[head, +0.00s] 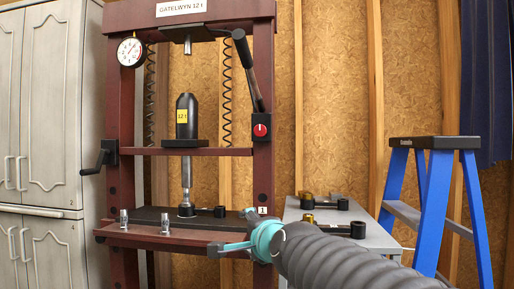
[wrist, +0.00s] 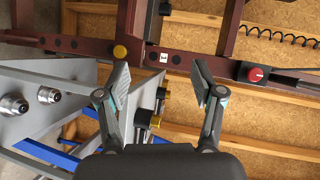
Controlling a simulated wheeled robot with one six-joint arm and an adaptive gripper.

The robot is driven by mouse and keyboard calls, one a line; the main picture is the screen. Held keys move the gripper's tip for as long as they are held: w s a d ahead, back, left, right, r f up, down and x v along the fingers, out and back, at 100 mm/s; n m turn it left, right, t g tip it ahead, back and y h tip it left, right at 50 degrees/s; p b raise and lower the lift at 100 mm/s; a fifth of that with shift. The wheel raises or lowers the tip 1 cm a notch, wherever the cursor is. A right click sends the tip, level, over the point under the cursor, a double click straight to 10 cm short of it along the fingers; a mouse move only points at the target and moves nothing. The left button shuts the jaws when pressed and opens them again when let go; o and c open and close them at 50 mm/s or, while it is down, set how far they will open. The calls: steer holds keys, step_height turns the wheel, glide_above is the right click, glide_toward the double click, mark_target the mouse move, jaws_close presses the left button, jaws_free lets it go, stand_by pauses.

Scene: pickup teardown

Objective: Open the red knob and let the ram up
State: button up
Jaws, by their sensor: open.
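The red knob (head: 260,130) sits on a black block on the right post of the dark red press (head: 200,151). Its pointer stands about upright in the head view. In the wrist view the knob (wrist: 257,74) is to the right of my fingers, apart from them. The black ram (head: 187,115), with a yellow label, stands in the press. Its shiny rod (head: 187,174) reaches down to a black part on the bed. My gripper (head: 232,232) is open and empty, low in front of the right post, below the knob. Both fingers show in the wrist view (wrist: 160,84).
A black-gripped lever (head: 248,68) slopes down above the knob. A grey table (head: 375,222) with black, brass-ended parts stands right of the press. A blue stepladder (head: 430,195) is farther right. Two silver pins (head: 124,220) stand on the front beam. White cabinets (head: 50,110) are left.

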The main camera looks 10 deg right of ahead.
steer(key=w+r+m+t+h, duration=0.3)
steer(key=w+r+m+t, duration=0.2)
steer(key=w+r+m, duration=0.6)
steer(key=m+t+h, duration=0.1)
steer(key=m+h, duration=0.6)
steer(key=m, duration=0.7)
glide_toward(260, 132)
steer(key=p+x, duration=0.4)
steer(key=x, duration=0.5)
steer(key=shift+w+p, duration=0.25)
steer(key=shift+p, duration=0.1)
steer(key=c, duration=1.1)
